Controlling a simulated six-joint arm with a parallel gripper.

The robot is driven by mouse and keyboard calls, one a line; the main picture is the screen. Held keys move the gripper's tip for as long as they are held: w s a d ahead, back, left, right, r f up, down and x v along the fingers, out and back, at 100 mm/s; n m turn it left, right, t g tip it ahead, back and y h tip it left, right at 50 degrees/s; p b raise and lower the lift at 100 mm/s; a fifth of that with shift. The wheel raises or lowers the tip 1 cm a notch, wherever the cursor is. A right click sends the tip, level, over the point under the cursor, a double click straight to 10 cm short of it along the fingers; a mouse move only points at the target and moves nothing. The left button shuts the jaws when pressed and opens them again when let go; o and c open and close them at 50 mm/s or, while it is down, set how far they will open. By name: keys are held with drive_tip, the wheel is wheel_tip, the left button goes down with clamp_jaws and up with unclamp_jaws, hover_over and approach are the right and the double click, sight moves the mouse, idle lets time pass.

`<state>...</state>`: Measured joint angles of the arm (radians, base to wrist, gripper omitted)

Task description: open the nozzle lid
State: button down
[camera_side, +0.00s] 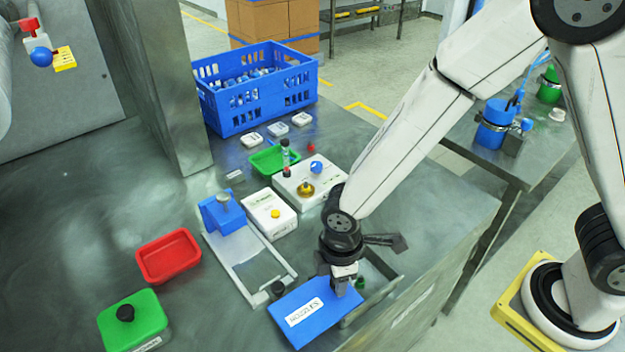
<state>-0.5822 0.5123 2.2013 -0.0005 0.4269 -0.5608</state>
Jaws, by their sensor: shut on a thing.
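The nozzle lid (318,318) is a flat blue plate with a white label that seems to read "NOZZLES", at the bottom middle of the side view. My gripper (343,287) points down at its upper right edge and is shut there on the lid. The fingers hide the exact point of grip. Behind and right of the lid shows part of a grey, open-topped box (385,268) with a small dark green piece (360,284) near the gripper. How far the lid covers the box I cannot tell.
Left of the lid stand a metal frame with a blue block (222,213), a red tray (168,256) and a green box with a black knob (134,322). White boxes (270,213) and a blue crate (257,88) stand farther back. The steel table is bare at left.

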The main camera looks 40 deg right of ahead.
drive_tip(key=shift+c, duration=1.6)
unclamp_jaws()
drive_tip(key=shift+r, duration=0.1)
drive_tip(key=shift+r, duration=3.8)
drive_tip(key=shift+d, duration=0.15)
drive_tip(key=s+d+r+m+t, duration=0.1)
drive_tip(key=d+m+t, duration=0.1)
drive_tip(key=d+m, duration=1.1)
drive_tip(key=d, duration=0.6)
drive_tip(key=shift+t, duration=0.3)
